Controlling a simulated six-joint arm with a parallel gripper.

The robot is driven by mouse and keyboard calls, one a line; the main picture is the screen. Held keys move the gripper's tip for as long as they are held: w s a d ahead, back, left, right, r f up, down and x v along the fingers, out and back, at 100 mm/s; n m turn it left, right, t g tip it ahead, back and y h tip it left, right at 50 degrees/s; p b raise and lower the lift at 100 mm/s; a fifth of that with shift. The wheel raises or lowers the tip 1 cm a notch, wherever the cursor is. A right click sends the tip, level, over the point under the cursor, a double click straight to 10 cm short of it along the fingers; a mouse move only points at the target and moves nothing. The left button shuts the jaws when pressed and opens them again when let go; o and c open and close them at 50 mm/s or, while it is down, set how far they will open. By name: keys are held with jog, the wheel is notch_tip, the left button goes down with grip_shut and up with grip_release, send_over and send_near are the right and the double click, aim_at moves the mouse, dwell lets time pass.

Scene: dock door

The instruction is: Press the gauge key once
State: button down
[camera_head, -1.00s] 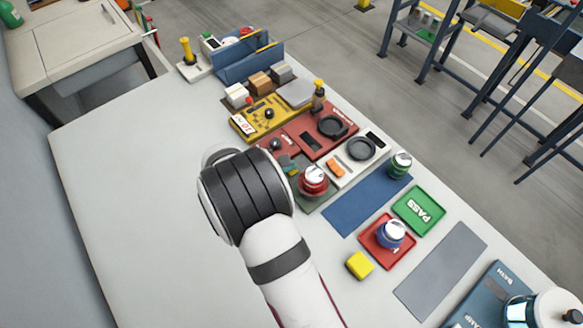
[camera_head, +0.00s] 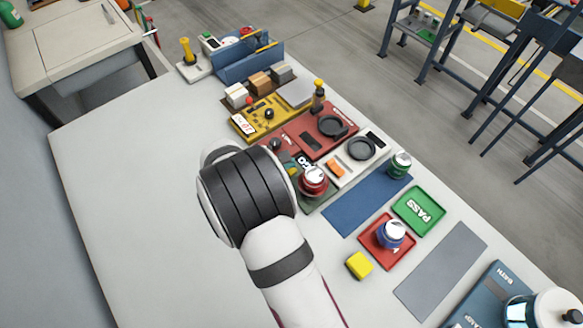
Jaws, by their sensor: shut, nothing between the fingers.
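My arm's thick black-and-white joint (camera_head: 245,195) covers the middle of the bench, and my gripper is hidden behind it. A low dark green unit (camera_head: 318,200), which looks like the gauge, shows beside the arm's right edge. A red can (camera_head: 314,181) stands on it. A small black display (camera_head: 303,161) behind the can reads "GO". A small yellow-green piece (camera_head: 291,168) shows between the arm and the can; I cannot tell whether it is the gauge key. The rest of the unit is hidden by my arm.
A white unit (camera_head: 375,146) with an orange key (camera_head: 335,168) and a red unit (camera_head: 312,141) stand behind. A green PASS tray (camera_head: 419,209), a red tray (camera_head: 373,250) with a blue can (camera_head: 391,234) and a yellow block (camera_head: 359,265) lie right. The bench's left is clear.

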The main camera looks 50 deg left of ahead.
jog(key=shift+r, duration=0.1)
notch_tip(320, 180, up, 5)
dwell(0.7)
dwell(0.6)
